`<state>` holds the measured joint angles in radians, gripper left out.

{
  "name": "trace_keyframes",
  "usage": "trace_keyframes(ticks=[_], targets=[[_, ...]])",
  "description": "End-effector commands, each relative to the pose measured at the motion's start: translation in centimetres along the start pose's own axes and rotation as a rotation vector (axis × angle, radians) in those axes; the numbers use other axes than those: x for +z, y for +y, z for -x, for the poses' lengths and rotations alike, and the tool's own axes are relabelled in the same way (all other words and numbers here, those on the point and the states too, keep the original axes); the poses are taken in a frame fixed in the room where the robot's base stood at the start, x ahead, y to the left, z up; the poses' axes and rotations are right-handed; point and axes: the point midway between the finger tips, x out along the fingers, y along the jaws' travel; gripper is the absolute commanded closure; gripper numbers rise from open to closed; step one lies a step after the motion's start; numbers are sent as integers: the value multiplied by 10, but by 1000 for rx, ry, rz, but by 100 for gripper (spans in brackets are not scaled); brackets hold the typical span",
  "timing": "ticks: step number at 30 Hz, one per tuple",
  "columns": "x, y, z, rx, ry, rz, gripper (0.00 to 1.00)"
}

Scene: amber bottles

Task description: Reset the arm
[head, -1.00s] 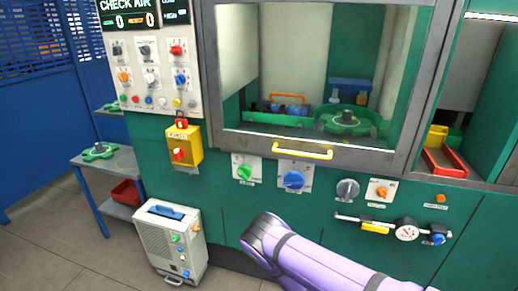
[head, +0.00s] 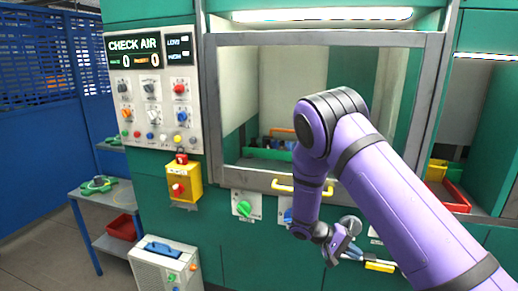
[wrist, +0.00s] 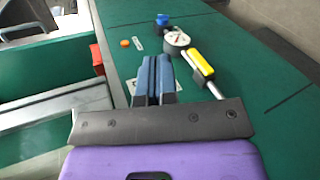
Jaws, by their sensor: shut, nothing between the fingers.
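My purple arm reaches across the right half of the head view, with its elbow raised in front of the machine window. My gripper (head: 338,246) hangs at the lower end of the forearm, in front of the green machine panel below the window. In the wrist view the two blue-grey fingers of my gripper (wrist: 152,60) lie side by side, shut with nothing between them. They point along the panel toward a gauge (wrist: 176,40) and a yellow-handled valve (wrist: 200,63), and appear apart from both.
The machine window has a yellow handle (head: 302,187) at its lower edge. A control panel (head: 153,90) reads CHECK AIR. A yellow lockout box (head: 183,183), a blue-legged side table (head: 110,190) and a pale portable unit (head: 165,265) stand left. A red bin (head: 450,195) sits right.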

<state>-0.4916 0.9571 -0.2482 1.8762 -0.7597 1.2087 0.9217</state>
Motion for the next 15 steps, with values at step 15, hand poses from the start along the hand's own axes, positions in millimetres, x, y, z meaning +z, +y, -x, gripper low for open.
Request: trace_keyframes(ticks=[15], targets=[[67,130,41,-412,-8,-29,100]])
